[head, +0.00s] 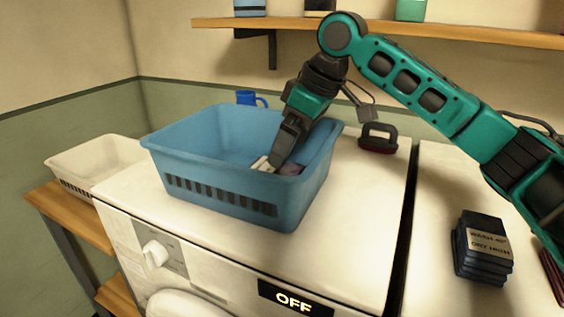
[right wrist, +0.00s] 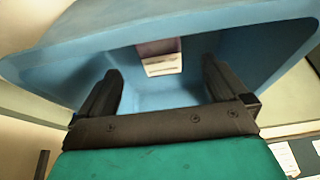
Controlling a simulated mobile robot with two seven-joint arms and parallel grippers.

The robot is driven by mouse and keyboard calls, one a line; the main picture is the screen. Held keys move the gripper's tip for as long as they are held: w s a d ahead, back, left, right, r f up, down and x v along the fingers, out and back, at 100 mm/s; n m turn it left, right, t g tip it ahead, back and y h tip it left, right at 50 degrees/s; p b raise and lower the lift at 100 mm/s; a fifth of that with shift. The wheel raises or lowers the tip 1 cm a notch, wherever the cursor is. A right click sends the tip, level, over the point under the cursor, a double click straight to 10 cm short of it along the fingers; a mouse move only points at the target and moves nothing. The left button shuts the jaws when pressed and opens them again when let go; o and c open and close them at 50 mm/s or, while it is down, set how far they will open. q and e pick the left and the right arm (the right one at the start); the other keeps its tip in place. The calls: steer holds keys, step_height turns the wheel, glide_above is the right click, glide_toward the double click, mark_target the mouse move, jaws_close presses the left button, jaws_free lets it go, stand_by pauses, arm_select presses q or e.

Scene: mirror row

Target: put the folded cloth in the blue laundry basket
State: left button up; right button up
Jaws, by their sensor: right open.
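The blue laundry basket (head: 170,158) stands on the white washing machine, and its inside fills much of the right wrist view (right wrist: 60,58). A small mauve item with a pale band (right wrist: 160,57), which looks like the folded cloth, lies inside the basket. It also shows in the head view (head: 291,169), partly hidden by the gripper and basket wall. My right gripper (head: 273,164) reaches down into the basket. In the right wrist view its fingers (right wrist: 160,66) are spread apart, with the item beyond the tips and nothing visibly gripped. My left gripper is not in view.
A dark folded stack with a label (head: 484,247) lies on the right-hand white top. A white basket (head: 95,160) is at left. A wooden shelf (head: 290,25) runs above.

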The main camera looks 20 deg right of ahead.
steer(key=shift+v, duration=1.9)
